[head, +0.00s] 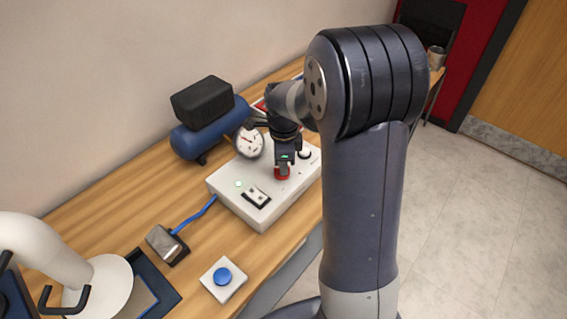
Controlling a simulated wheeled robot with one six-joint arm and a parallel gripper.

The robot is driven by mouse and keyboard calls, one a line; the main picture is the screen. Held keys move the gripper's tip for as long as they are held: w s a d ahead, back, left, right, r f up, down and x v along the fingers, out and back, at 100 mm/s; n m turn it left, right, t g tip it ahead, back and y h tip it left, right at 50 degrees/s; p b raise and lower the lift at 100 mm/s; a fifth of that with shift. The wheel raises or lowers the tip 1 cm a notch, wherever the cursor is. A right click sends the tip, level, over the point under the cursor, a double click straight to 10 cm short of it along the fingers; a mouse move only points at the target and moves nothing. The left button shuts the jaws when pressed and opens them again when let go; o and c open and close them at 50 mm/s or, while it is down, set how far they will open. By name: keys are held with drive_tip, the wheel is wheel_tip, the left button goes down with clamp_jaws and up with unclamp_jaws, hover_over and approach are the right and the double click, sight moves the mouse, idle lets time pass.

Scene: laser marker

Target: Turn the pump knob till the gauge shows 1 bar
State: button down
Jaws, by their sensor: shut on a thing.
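The light grey control box (231,200) stands on the wooden bench. A red knob (282,174) sits on its top face, partly hidden by my gripper (283,168). My gripper points down from above and is shut on the red knob. The round gauge (249,143) with a white dial stands at the back of the box, just left of my gripper. Its needle and numbers are too small to read surely.
A white rocker switch (257,196) and a lit green lamp (238,184) are on the box. A blue compressor (188,142), a pedal (166,244) and a blue button (223,276) stand around.

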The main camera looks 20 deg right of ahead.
drive_tip(key=m, duration=0.5)
drive_tip(key=shift+a+m, duration=0.1)
drive_tip(key=shift+m, duration=0.3)
idle(0.4)
drive_tip(key=c, duration=1.5)
unclamp_jaws()
wheel_tip(320, 180, up, 11)
drive_tip(key=shift+b, duration=0.35)
drive_tip(key=shift+s+f, duration=0.1)
drive_tip(key=shift+f, duration=0.1)
wheel_tip(320, 180, down, 11)
drive_tip(key=shift+r, duration=0.15)
